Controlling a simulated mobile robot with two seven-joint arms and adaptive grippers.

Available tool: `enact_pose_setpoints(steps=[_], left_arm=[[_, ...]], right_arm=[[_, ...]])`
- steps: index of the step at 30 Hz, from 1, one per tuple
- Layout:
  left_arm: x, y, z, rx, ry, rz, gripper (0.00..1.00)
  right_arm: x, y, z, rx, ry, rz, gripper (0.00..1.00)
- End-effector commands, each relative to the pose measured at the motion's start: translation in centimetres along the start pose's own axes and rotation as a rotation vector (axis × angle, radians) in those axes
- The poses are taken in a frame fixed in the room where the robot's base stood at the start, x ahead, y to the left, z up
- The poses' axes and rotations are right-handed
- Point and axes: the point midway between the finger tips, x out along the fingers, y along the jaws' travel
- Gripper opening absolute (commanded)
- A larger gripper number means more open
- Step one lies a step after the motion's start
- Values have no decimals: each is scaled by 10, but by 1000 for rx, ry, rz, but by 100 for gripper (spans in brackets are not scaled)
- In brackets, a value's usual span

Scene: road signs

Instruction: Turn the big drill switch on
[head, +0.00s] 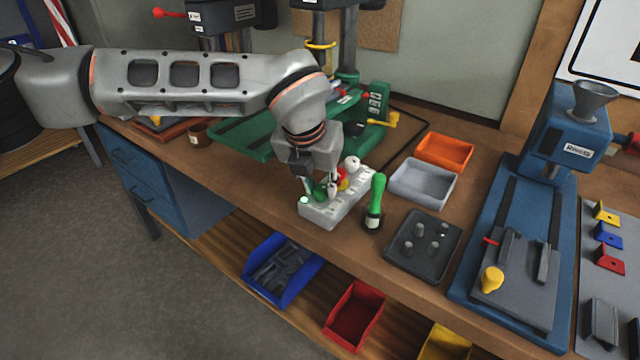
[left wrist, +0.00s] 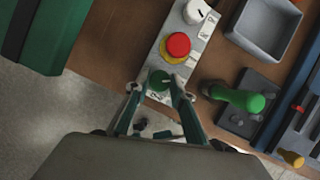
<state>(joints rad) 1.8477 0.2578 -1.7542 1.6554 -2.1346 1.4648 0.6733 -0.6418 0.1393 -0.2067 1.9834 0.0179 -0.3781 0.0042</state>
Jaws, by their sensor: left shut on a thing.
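A pale grey control box (head: 345,205) lies on the bench in front of the big green drill press (head: 375,112). In the left wrist view the box (left wrist: 208,28) bears a red push button (left wrist: 178,44) on a yellow base, a white knob (left wrist: 195,11) and a green round control (left wrist: 158,79). My left gripper (head: 322,191) is down over the near end of the box. In the left wrist view its fingers (left wrist: 156,87) straddle the green control and are shut on it. A small green light (head: 305,200) glows at the box's near corner. My right gripper is not in view.
A green-handled tool (head: 377,195) stands just right of the box. A blue drill press (head: 572,140) stands at right. Coloured bins sit on the lower shelf.

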Motion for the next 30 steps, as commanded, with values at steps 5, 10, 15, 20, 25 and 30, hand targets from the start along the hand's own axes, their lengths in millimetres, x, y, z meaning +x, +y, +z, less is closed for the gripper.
enact_pose_setpoints(steps=[5, 10, 15, 20, 25, 30], left_arm=[[-1, 0, 1, -2, -1, 0, 2], [-1, 0, 1, -1, -1, 0, 39], [0, 0, 0, 0, 0, 0, 39], [-3, 0, 1, 0, -1, 0, 39], [-23, 0, 1, 0, -3, 0, 39], [-58, 0, 2, 1, -5, 0, 39]], right_arm=[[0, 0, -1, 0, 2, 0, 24], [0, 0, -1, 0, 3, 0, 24], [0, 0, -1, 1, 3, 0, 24], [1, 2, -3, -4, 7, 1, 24], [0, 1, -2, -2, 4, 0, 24], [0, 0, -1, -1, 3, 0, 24]])
